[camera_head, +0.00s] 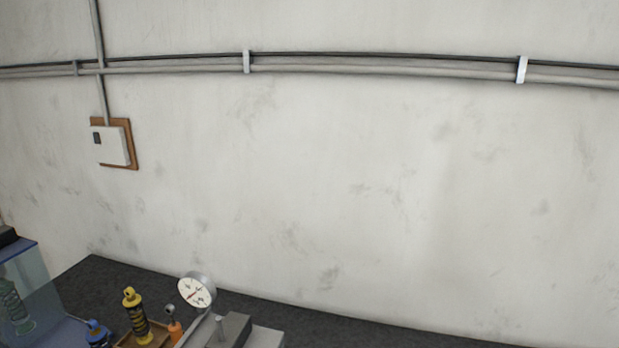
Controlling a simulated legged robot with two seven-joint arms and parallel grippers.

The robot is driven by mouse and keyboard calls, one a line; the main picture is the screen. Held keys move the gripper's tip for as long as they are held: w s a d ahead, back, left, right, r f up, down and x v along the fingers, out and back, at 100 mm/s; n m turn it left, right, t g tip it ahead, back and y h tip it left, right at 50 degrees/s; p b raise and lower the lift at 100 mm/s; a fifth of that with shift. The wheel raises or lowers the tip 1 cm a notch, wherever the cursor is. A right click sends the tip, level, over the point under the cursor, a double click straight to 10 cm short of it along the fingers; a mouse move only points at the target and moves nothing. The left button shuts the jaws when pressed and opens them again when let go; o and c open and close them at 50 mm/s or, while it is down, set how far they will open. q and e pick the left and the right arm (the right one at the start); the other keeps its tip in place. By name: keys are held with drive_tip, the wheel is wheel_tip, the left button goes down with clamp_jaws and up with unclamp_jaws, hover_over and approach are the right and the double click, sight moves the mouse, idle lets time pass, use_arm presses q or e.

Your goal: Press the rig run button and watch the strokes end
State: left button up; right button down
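The top of a grey rig (236,329) shows at the bottom edge, left of centre. A round white dial gauge (195,290) with a red needle stands on it. I cannot make out a run button; most of the rig lies below the picture. Left of the gauge, a yellow and black spring damper (136,314) stands upright in a brown tray (158,340). An orange part with a grey eye end (173,324) is beside it. Neither of my grippers is in view.
A clear-sided case (26,295) with a green spring inside stands at the far left, near a blue part (97,333). A switch box (111,146) and pipes (380,66) are on the wall.

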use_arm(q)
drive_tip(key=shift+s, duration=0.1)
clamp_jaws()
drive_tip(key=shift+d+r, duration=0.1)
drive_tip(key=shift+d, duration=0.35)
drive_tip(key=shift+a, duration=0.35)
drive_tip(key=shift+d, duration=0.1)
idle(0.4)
